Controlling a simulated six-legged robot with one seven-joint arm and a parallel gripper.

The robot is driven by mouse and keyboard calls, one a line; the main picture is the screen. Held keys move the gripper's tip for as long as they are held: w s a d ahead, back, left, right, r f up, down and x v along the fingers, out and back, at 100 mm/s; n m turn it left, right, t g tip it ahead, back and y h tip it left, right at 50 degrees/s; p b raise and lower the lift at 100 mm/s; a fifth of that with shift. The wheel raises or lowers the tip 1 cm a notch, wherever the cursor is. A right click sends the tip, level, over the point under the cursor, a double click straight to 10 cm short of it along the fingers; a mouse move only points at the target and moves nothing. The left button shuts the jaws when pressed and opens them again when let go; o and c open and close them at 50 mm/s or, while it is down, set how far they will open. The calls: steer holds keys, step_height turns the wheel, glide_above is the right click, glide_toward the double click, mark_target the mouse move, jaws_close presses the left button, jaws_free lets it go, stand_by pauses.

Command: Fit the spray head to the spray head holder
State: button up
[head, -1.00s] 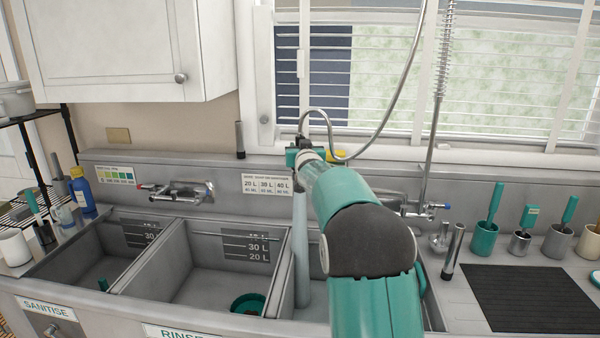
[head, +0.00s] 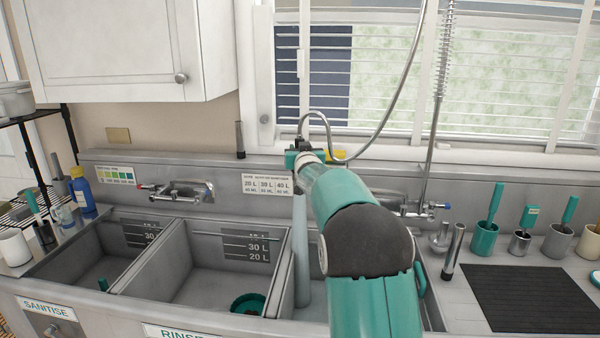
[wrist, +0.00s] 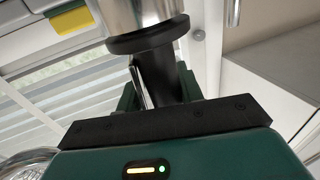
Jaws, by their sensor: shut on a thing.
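The spray head shows in the wrist view as a black neck and collar under a bright steel body (wrist: 140,14). My gripper (wrist: 155,88) is shut on its black neck. In the head view my gripper (head: 303,153) is above the divider at the right of the middle basin, in front of the back ledge and below the window. The spray head there is small and mostly hidden by my wrist. The steel hose (head: 385,115) loops down from above to it. I cannot make out the spray head holder with certainty. A short upright dark-ended tube (head: 239,138) stands left of my gripper, apart from it.
The middle basin (head: 215,268) holds a green round thing (head: 248,304). My arm covers much of the right basin. A wall tap (head: 182,191) sticks out at left. A spring riser (head: 437,120) stands at right, near several green-handled brushes and a black mat (head: 530,298).

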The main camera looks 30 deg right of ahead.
steer(key=shift+d, duration=0.1)
steer(key=o, duration=1.3)
steer(key=shift+f, duration=0.1)
steer(key=shift+s, duration=0.15)
steer(key=v, duration=1.3)
steer(key=shift+s, duration=0.25)
